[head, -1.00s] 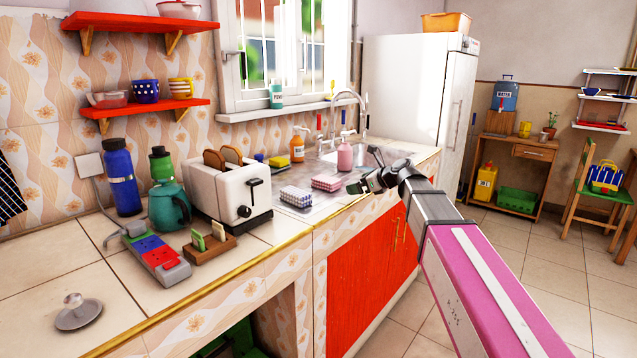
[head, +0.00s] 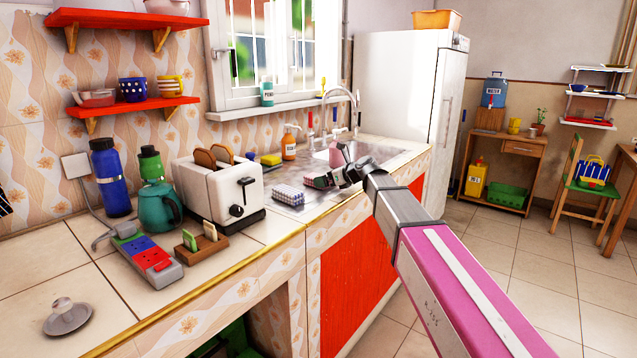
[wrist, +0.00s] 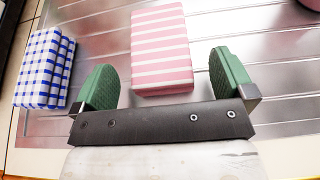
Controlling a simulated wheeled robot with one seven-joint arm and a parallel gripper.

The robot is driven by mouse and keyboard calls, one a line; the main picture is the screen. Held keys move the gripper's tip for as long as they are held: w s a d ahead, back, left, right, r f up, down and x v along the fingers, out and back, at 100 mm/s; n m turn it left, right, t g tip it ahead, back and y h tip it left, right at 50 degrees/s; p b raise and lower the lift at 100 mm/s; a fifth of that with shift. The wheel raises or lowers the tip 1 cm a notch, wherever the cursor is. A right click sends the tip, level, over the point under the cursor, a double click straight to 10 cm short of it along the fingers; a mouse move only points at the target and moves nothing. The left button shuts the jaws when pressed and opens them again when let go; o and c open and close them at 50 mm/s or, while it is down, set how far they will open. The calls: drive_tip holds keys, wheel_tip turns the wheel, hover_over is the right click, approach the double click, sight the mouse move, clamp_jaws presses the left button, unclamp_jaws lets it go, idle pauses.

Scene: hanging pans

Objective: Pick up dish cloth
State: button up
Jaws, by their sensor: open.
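A folded pink-and-white striped cloth (wrist: 161,45) lies on the metal drainboard in the wrist view. A folded blue-and-white checked cloth (wrist: 44,68) lies to its left, outside my left finger; it also shows in the head view (head: 288,195). My gripper (wrist: 166,76) is open and empty, with its green fingers spread to either side of the striped cloth's near end. Neither finger visibly touches it. In the head view my gripper (head: 326,178) is over the drainboard and hides most of the striped cloth.
A toaster (head: 222,190) stands left of the drainboard. Behind are the faucet (head: 352,105), an orange soap bottle (head: 289,146) and a yellow sponge (head: 271,159). A pink bottle (head: 336,150) stands close behind my gripper. The red cabinet front (head: 352,255) is below the counter edge.

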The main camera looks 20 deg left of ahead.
drive_tip(key=shift+x, duration=1)
drive_tip(key=c, duration=1)
drive_tip(key=shift+r, duration=0.15)
